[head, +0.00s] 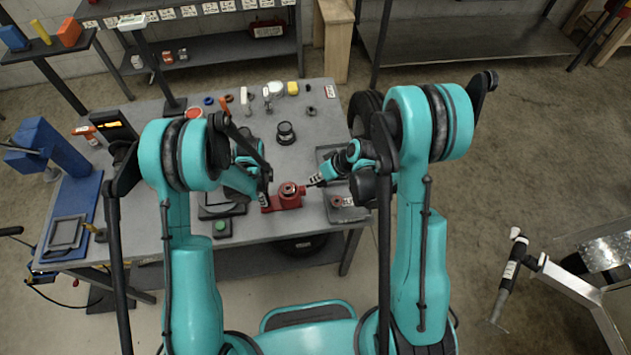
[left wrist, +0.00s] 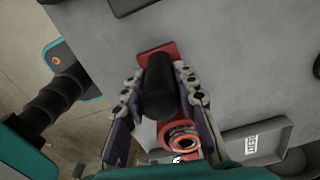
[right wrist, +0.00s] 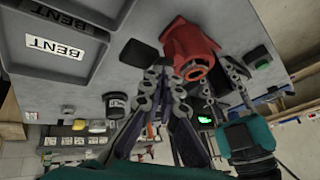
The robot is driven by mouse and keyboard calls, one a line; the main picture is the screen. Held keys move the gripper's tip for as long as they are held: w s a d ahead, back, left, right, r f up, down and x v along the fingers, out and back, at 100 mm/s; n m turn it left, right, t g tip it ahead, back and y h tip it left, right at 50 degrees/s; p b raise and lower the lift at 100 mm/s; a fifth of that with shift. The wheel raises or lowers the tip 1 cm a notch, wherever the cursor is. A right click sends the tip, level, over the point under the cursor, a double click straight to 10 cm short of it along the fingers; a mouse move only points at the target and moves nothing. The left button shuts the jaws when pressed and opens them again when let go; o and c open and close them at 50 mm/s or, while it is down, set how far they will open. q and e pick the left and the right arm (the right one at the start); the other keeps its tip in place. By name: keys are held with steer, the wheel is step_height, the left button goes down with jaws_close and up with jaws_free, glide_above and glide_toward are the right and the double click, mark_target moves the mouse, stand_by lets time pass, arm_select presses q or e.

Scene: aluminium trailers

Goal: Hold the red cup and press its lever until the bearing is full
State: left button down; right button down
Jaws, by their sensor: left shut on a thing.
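The red cup (head: 288,200) stands at the table's front edge on a flat red base, with a round top holding a dark-centred ring, which seems to be the bearing (left wrist: 182,139). A thick black grip (left wrist: 158,88) rises beside it. My left gripper (head: 264,193) is shut around this grip, at the cup's left side. My right gripper (head: 312,182) points at the cup's right side, its fingertips together and close to the red body (right wrist: 190,48). I cannot tell whether they touch. The lever is not clearly distinguishable from the grip.
Grey trays (right wrist: 62,38) marked BENT lie to the right of the cup in the head view. A green-button box (head: 222,228) stands front left. A black-topped container (head: 286,133) and several small items are farther back. A blue press (head: 50,146) stands far left.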

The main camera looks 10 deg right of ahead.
mark_target(310, 185)
steer(key=shift+a+r, duration=0.2)
steer(key=shift+r, duration=0.6)
steer(key=shift+a+r, duration=0.25)
steer(key=shift+r, duration=0.55)
steer(key=shift+a+r, duration=0.25)
steer(key=shift+r, duration=0.55)
steer(key=shift+a+r, duration=0.25)
steer(key=shift+r, duration=0.55)
arm_select(q)
steer(key=c, duration=1.1)
jaws_free()
step_height(310, 185, up, 12)
